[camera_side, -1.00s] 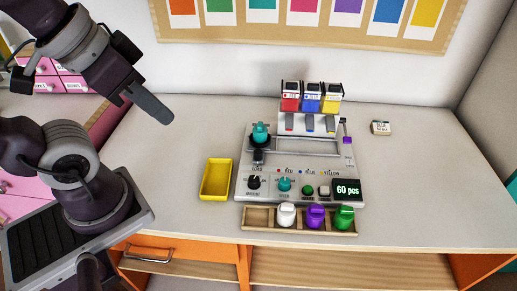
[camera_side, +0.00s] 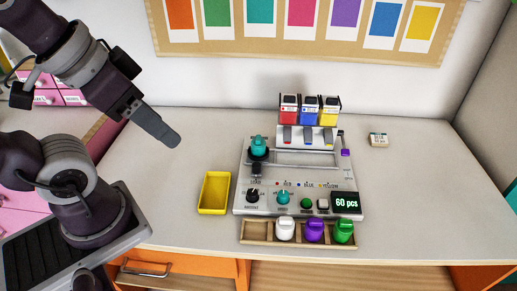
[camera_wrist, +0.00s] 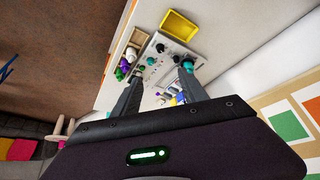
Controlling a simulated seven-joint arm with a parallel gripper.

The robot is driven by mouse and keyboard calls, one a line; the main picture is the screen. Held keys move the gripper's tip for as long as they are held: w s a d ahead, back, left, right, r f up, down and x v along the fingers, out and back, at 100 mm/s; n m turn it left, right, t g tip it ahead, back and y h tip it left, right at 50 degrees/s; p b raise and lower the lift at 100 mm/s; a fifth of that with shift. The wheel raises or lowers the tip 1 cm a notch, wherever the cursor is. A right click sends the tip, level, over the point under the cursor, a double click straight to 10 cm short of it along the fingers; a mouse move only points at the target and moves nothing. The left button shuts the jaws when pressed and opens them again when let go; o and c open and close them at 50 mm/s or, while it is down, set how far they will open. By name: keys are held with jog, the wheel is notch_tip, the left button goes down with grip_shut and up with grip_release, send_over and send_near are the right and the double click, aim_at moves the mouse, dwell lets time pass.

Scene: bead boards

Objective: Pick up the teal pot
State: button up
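The teal pot (camera_side: 258,144) stands upright on a dark round seat at the left rear of the grey machine (camera_side: 268,203). It also shows in the wrist view (camera_wrist: 188,65), close to the tip of one finger and partly covered by it. My gripper (camera_side: 176,140) is in the air to the left of the pot, clearly apart from it. In the wrist view my gripper's two fingers (camera_wrist: 160,78) are spread, with nothing held between them. In the side view the fingers overlap, so the gap is hidden there.
A yellow tray (camera_side: 201,207) lies left of the machine. White (camera_side: 285,229), purple (camera_side: 314,231) and green (camera_side: 344,231) pots stand in a wooden rack at the front. Red, blue and yellow containers (camera_side: 310,111) stand behind. The table's right side is mostly clear.

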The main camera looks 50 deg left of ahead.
jog(key=shift+o, duration=0.7)
jog(key=n+g, duration=0.5)
jog(key=n, duration=0.8)
send_over(258, 137)
jog(key=d, duration=0.2)
jog(key=f, duration=1.8)
jog(key=shift+s+a, duration=0.2)
jog(key=shift+s, duration=0.15)
jog(key=shift+n+g, duration=0.3)
jog(key=f, duration=0.3)
jog(key=a+f, duration=0.1)
jog(key=f, duration=0.5)
jog(key=shift+w+a+f, duration=0.25)
jog(key=shift+w+f, duration=0.1)
jog(key=shift+c, duration=0.4)
